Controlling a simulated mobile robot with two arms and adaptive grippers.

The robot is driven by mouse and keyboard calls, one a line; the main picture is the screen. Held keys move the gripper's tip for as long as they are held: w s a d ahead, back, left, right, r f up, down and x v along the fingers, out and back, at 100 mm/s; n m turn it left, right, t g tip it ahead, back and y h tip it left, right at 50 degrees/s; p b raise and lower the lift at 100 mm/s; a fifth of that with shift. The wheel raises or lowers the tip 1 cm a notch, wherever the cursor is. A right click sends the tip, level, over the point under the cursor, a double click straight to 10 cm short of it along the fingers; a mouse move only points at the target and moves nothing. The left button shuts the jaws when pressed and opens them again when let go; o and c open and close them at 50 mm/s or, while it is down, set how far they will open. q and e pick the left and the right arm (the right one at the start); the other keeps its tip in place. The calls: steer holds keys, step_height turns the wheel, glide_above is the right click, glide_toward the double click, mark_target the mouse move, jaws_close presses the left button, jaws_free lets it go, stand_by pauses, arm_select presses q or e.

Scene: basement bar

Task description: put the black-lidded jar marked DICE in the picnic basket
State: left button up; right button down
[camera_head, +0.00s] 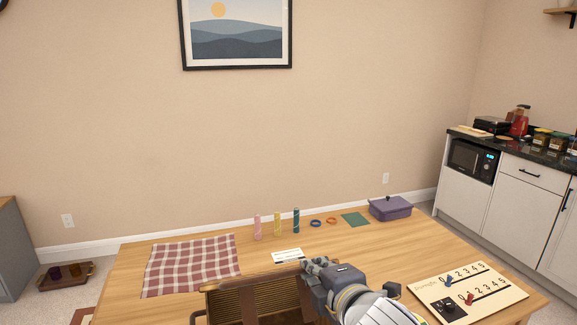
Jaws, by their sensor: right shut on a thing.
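The brown wicker picnic basket (252,304) is at the bottom middle, at the near side of the wooden table, cut off by the lower edge. A slatted brown panel with a wooden rim, seemingly its lid, stands tilted up. My right gripper (314,266) is at the upper right corner of this panel and appears shut on its rim; the fingers partly hide the contact. Several jars with dark lids, such as this one (541,138), stand on the counter at the right; I cannot read any DICE marking. My left gripper is out of view.
The table (350,246) holds a checked cloth (192,265), a white card (287,255), coloured cylinders (277,224), rings, a green square, a purple lidded box (390,208) and a scoring board (468,293). A microwave (471,160) sits in the counter unit. A tray (66,274) lies on the floor at left.

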steer(key=shift+r, duration=0.1)
steer(key=shift+g, duration=0.6)
steer(key=shift+w+a+r, duration=0.2)
steer(key=shift+w+r, duration=0.4)
steer(key=shift+w, duration=0.05)
steer(key=shift+w+a+r, duration=0.25)
steer(key=shift+w+r, duration=0.4)
steer(key=shift+w, duration=0.05)
steer(key=shift+w+a+r, duration=0.2)
steer(key=shift+w+r, duration=0.4)
steer(key=shift+w, duration=0.05)
steer(key=shift+w+a+r, duration=0.1)
steer(key=shift+w, duration=0.15)
steer(key=shift+g+h, duration=0.4)
steer(key=shift+g, duration=0.2)
steer(key=w+r, duration=0.1)
steer(key=w+a, duration=0.1)
steer(key=w, duration=0.1)
steer(key=w+r, duration=0.1)
steer(key=shift+w+a+r, duration=0.2)
steer(key=shift+w+r, duration=0.1)
